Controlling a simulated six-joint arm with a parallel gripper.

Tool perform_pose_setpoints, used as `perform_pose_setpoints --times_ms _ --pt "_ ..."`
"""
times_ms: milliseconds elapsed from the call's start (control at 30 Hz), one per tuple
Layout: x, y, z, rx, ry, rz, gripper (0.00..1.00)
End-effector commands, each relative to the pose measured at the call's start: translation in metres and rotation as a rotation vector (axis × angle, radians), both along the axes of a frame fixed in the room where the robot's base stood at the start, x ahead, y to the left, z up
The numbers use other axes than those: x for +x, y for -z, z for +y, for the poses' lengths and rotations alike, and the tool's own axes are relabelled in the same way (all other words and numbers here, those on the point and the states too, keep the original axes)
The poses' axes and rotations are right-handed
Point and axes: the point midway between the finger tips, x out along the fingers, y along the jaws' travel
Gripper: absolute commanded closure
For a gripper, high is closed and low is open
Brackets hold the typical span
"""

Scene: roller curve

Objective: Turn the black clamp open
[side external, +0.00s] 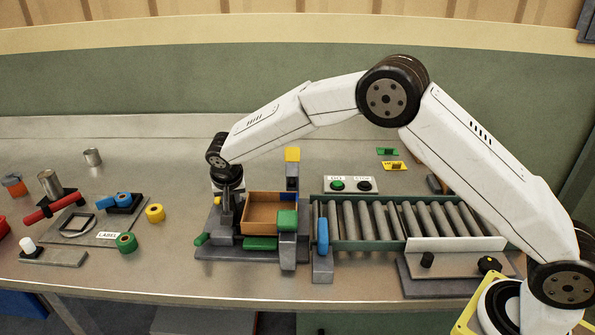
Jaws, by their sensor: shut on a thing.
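My gripper (229,192) points down at the left side of the grey fixture (212,222), beside the open brown box (270,201). It is shut on the black clamp, which the dark jaws and wrist mostly hide. I cannot make out the clamp's outline or how far it is turned.
A green handle (202,239) sticks out at the fixture's front left. A grey post with a green block (287,219) and a yellow-topped post (292,155) stand by the box. A roller conveyor (370,220) lies to the right. A label plate (107,235) with parts lies left.

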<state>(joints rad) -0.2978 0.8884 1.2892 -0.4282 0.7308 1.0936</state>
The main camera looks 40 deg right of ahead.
Motion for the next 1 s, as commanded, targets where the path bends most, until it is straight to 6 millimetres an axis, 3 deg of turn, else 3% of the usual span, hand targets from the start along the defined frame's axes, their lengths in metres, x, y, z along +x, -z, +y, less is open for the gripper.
perform_pose_setpoints --times_ms 433,967,1000 --pt "-0.0001 0.0009 0.0011 0.0 0.258 0.003 1.0" --pt "-0.0005 0.0012 0.0012 0.001 0.296 0.004 1.0" --pt "-0.0005 0.0013 0.0012 0.001 0.296 0.004 0.67"
